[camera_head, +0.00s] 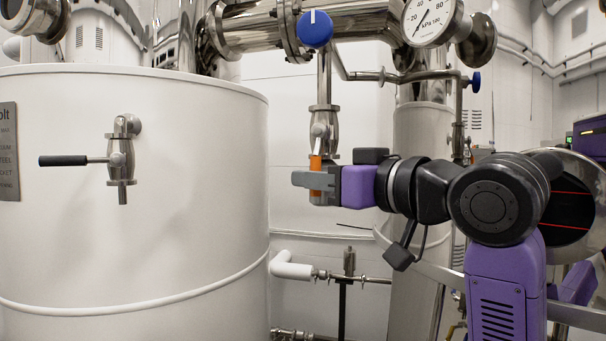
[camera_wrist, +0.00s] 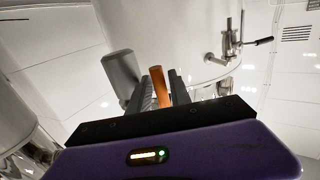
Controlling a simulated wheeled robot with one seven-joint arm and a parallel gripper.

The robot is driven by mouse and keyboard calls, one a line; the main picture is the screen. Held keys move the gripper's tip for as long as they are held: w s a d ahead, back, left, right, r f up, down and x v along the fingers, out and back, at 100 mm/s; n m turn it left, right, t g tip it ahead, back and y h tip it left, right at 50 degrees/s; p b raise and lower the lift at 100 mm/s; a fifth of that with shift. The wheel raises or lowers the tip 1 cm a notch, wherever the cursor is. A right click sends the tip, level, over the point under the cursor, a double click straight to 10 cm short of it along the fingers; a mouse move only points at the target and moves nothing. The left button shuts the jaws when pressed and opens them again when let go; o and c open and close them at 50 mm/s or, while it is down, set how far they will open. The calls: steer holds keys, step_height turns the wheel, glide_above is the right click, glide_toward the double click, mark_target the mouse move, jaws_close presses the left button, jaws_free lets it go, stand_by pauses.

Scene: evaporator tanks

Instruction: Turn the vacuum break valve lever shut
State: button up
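The vacuum break valve is not labelled in view. A steel valve (camera_head: 323,125) with an orange lever (camera_head: 316,163) sits on the vertical pipe at the centre of the head view. The lever hangs down along the pipe. My gripper (camera_head: 312,184) reaches it from the right, with its fingers on both sides of the lever; orange shows above and below the near finger. In the wrist view the orange lever (camera_wrist: 161,86) stands between the two dark fingers, which lie close against it. The actual contact faces are hidden.
A large white tank (camera_head: 130,240) fills the left, with a black-handled valve (camera_head: 121,160) on its side. A blue knob (camera_head: 314,29) and a pressure gauge (camera_head: 431,20) are above my gripper. White and steel piping (camera_head: 292,266) runs below it.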

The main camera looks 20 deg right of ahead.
steer(key=shift+x, duration=1.5)
steer(key=shift+c, duration=0.4)
jaws_close()
